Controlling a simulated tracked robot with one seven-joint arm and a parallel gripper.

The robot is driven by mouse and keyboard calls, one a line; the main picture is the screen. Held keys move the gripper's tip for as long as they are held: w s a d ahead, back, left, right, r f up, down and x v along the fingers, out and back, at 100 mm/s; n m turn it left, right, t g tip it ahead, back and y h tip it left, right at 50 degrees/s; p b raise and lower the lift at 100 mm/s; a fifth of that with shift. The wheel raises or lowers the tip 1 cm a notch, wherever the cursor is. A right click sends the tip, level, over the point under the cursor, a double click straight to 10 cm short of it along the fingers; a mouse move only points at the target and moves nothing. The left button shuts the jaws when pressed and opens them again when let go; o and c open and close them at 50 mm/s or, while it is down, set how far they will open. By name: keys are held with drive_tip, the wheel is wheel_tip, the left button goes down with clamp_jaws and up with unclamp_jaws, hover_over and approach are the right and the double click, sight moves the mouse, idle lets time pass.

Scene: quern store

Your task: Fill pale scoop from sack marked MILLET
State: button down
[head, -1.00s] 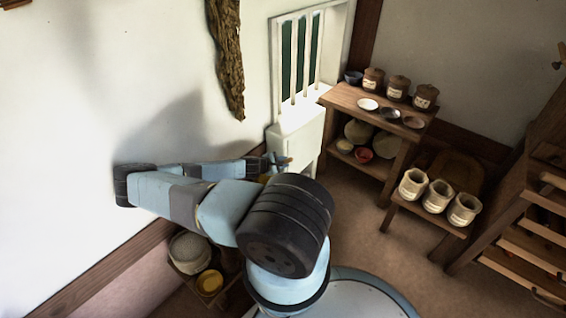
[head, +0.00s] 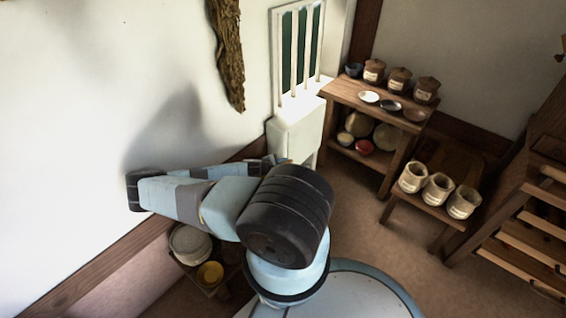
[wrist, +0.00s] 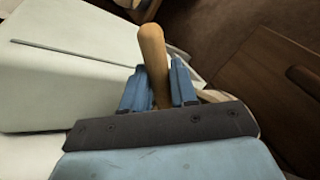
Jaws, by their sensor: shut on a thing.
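My gripper (wrist: 159,66) is shut on a rounded tan wooden handle (wrist: 153,50) in the wrist view. The handle stands up between the two blue fingers. The rest of the held tool is mostly hidden behind the gripper, so I cannot tell whether it is the pale scoop. In the head view my gripper (head: 268,161) is by the white unit under the window. Three pale open sacks stand in a row on a low bench: a left one (head: 413,178), a middle one (head: 437,189) and a right one (head: 463,203). Their labels are too small to read. My gripper is well away from them.
A wooden table (head: 350,93) holds lidded brown jars (head: 400,80) and small dishes (head: 369,97), with bowls on its lower shelf. A slatted rack (head: 530,222) stands at the right. The floor (head: 365,235) before the bench is clear. The wall is close at left.

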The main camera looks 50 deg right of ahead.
drive_tip(key=shift+a+f, duration=0.15)
drive_tip(key=shift+f, duration=0.1)
drive_tip(key=shift+a+f+y, duration=0.2)
drive_tip(key=shift+y, duration=0.75)
drive_tip(key=shift+a+f+y, duration=0.2)
drive_tip(key=shift+y, duration=0.75)
drive_tip(key=shift+d+f+y, duration=0.1)
drive_tip(key=shift+d+y, duration=0.2)
drive_tip(key=shift+y, duration=0.5)
drive_tip(key=shift+d+f+y, duration=0.1)
drive_tip(key=shift+d+y, duration=0.15)
drive_tip(key=shift+y, duration=0.55)
drive_tip(key=shift+d+r+y, duration=0.1)
drive_tip(key=shift+d+y, duration=0.05)
drive_tip(key=shift+y, duration=0.45)
drive_tip(key=shift+s+d+f+y, duration=0.1)
drive_tip(key=shift+d+y, duration=0.05)
drive_tip(key=shift+y, duration=0.65)
drive_tip(key=shift+d+f+y, duration=0.1)
drive_tip(key=shift+y, duration=0.7)
